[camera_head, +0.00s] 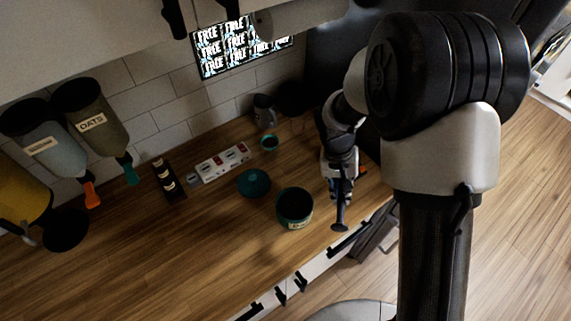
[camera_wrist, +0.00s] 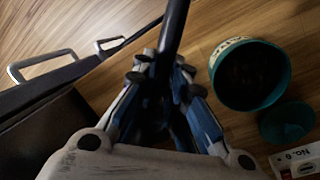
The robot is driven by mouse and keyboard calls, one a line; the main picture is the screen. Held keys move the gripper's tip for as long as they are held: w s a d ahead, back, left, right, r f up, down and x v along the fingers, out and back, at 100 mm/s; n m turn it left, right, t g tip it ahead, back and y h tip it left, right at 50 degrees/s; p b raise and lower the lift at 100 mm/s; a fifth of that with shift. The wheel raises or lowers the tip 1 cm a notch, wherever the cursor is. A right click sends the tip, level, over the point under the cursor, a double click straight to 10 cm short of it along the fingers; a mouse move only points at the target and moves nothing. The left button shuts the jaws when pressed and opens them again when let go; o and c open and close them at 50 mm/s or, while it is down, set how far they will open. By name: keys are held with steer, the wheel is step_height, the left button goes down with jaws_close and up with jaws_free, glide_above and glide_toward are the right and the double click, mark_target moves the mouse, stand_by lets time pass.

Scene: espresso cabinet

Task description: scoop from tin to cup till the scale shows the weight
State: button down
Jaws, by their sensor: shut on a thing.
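My gripper (camera_head: 341,181) is shut on a dark scoop (camera_head: 340,212), held at the counter's front edge, right of the tin. In the wrist view my gripper (camera_wrist: 162,72) has its fingers around the scoop's dark handle (camera_wrist: 175,30); the bowl is out of that frame. The open teal tin (camera_head: 282,215) stands on the counter with a dark inside; it also shows in the wrist view (camera_wrist: 284,75). I cannot make out a scale or a weight reading.
A round teal lid (camera_head: 253,183) lies left of the tin. A white strip with labels (camera_head: 220,162) and a dark rack (camera_head: 168,180) lie farther left. A grey jug (camera_head: 264,110) stands behind the cup. Dispensers (camera_head: 92,112) hang at left. The front left counter is clear.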

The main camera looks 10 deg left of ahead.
steer(key=s+a+r+p, duration=0.2)
steer(key=s+a+p, duration=0.1)
steer(key=a+p, duration=0.4)
steer(key=s+a+r+n+y+p, duration=0.1)
steer(key=s+a+r+p, duration=0.2)
steer(key=a+p, duration=0.5)
steer(key=shift+s+a, duration=0.25)
steer(key=shift+s, duration=0.45)
steer(key=f+y+b, duration=0.1)
steer(key=y+b, duration=0.1)
steer(key=b, duration=0.1)
steer(key=shift+d+f, duration=0.2)
steer(key=shift+f, duration=0.2)
steer(key=shift+r+g, duration=0.1)
steer(key=shift+g, duration=0.2)
